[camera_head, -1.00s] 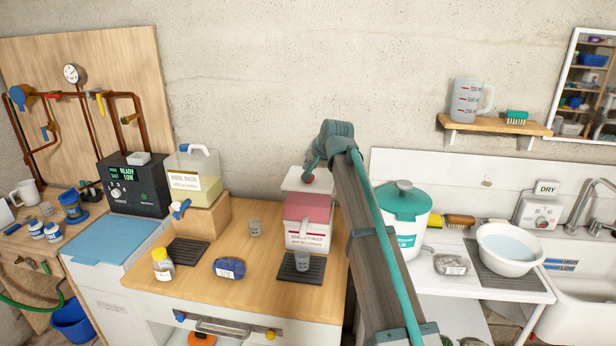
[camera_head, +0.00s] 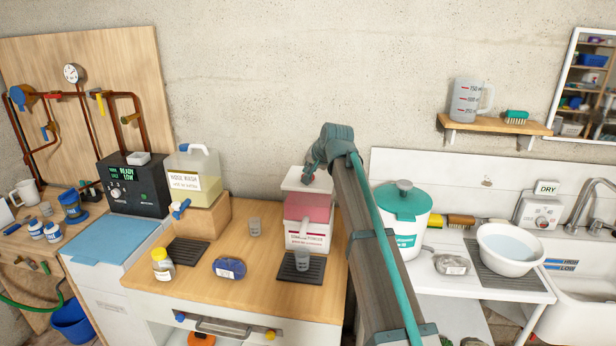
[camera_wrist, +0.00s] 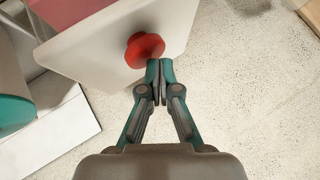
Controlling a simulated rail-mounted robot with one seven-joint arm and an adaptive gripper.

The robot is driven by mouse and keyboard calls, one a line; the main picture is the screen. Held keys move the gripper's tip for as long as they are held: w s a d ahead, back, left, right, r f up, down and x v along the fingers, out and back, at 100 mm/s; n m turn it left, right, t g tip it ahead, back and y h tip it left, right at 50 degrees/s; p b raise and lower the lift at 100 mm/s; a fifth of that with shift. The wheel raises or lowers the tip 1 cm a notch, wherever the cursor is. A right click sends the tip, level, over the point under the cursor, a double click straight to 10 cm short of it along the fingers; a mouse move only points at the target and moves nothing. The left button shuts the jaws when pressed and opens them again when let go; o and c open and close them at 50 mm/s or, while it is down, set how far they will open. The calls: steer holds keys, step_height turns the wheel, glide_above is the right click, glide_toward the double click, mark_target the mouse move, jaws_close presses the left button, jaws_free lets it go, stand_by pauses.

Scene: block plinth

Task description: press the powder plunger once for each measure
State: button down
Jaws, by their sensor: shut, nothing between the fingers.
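The powder dispenser (camera_head: 308,240) is a white box with a pink powder window and a white lid (camera_head: 296,180), standing on the wooden counter. Its red round plunger (camera_wrist: 145,48) stands on the lid in the wrist view; in the head view my gripper hides most of it. My gripper (camera_wrist: 158,66) is shut and empty, its fingertips at the plunger's edge; I cannot tell whether they touch it. It also shows in the head view (camera_head: 308,180), over the lid. A small grey cup (camera_head: 302,261) stands on a dark ribbed mat in front of the dispenser.
Another small cup (camera_head: 255,228) stands left of the dispenser. A dark blue pouch (camera_head: 229,268) and a yellow-capped jar (camera_head: 162,265) are on the counter. A teal-lidded white container (camera_head: 402,225) stands close to the right of my arm.

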steer(key=shift+f, duration=0.85)
stand_by(0.6)
steer(key=shift+r, duration=0.1)
steer(key=shift+r+p, duration=0.45)
steer(key=shift+r, duration=0.9)
steer(key=shift+r+p, duration=1.25)
steer(key=shift+r, duration=1.3)
